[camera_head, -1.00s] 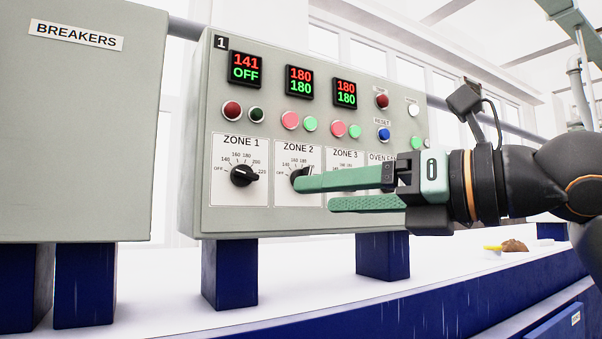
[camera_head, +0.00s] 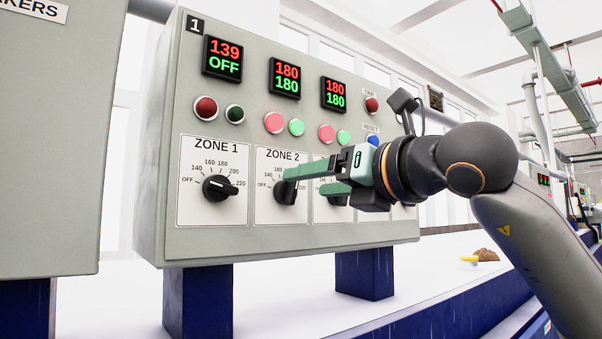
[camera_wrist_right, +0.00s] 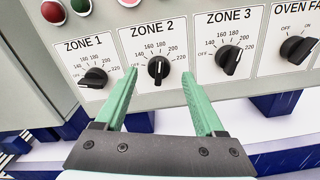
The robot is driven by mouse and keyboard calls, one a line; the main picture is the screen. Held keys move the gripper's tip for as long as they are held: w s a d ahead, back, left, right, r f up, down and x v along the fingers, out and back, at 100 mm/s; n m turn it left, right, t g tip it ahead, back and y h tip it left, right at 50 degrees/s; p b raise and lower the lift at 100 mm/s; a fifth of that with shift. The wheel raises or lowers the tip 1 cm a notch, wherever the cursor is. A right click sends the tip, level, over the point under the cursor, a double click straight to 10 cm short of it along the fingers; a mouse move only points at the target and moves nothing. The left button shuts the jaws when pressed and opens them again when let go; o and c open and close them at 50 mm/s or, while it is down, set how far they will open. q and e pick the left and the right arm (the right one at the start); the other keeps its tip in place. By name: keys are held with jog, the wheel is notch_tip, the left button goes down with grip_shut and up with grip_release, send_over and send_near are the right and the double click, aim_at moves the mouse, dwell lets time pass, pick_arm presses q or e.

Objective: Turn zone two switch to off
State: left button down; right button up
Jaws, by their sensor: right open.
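The zone two switch is a black rotary knob (camera_head: 285,192) on the grey control panel, under the ZONE 2 label. In the head view the upper finger partly covers it. In the right wrist view the knob (camera_wrist_right: 158,69) shows fully, its grip bar about upright below the 160 and 180 marks. The display above it (camera_head: 285,77) reads 180 over 180. My right gripper (camera_head: 304,181) is open in front of the panel. In the wrist view its green fingertips (camera_wrist_right: 159,73) appear on either side of the knob, with gaps. My left gripper is not in view.
The ZONE 1 knob (camera_head: 217,188) is to the left; its display (camera_head: 222,58) reads 139 and OFF. The ZONE 3 knob (camera_wrist_right: 229,59) and oven fan knob (camera_wrist_right: 298,48) are to the right. Push buttons sit above. A breaker box (camera_head: 50,150) stands at the left.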

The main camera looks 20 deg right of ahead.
aim_at(297, 184)
jog(key=shift+p+x, duration=0.45)
jog(key=shift+x, duration=1.35)
grip_shut()
